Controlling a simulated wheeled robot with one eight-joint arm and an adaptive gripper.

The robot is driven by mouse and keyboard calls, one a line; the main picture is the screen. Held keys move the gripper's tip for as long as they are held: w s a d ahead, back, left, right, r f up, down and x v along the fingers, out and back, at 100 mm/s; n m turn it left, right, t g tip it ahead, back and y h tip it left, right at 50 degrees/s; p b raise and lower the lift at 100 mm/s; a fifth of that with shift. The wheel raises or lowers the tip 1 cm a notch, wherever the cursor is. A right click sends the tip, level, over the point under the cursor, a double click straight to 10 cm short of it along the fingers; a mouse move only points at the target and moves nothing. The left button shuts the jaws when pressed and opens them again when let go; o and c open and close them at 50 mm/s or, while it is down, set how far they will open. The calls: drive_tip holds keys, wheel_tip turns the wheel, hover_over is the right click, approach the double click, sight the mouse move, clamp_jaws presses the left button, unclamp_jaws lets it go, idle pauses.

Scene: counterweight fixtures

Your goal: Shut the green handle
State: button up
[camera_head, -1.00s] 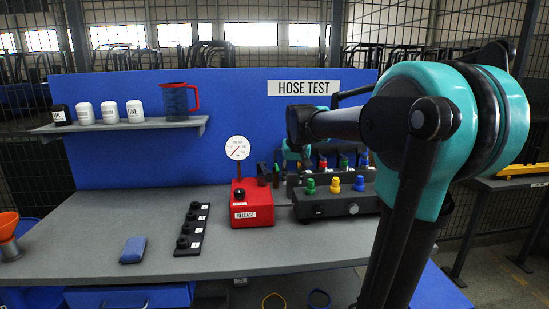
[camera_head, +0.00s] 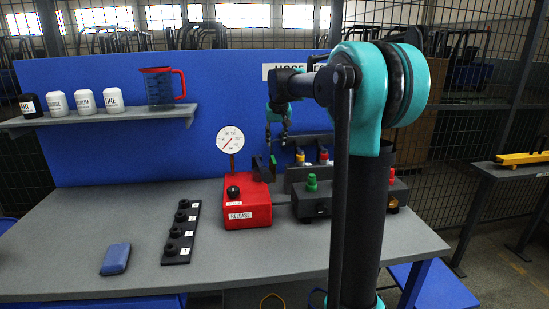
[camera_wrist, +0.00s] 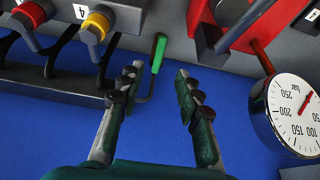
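The green handle (camera_wrist: 158,52) is a thin green lever on a bent dark rod in the wrist view. It lies just beyond my fingertips, roughly midway between them. My gripper (camera_wrist: 158,82) is open and empty, with no visible contact with the handle. In the head view, my gripper (camera_head: 277,143) points down in front of the blue backboard, above and behind the red release box (camera_head: 247,203). A small bit of green, likely the handle (camera_head: 273,160), shows below it there, partly hidden by dark parts.
A round gauge (camera_head: 230,139) stands on the red box, close to the right finger in the wrist view (camera_wrist: 292,112). Hose ends with coloured collars (camera_wrist: 97,22) are at upper left there. A black strip of knobs (camera_head: 181,232) and a blue block (camera_head: 115,259) lie on the bench.

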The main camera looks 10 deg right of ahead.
sight(274, 161)
drive_tip(key=x, duration=0.9)
drive_tip(key=shift+f, duration=0.3)
clamp_jaws()
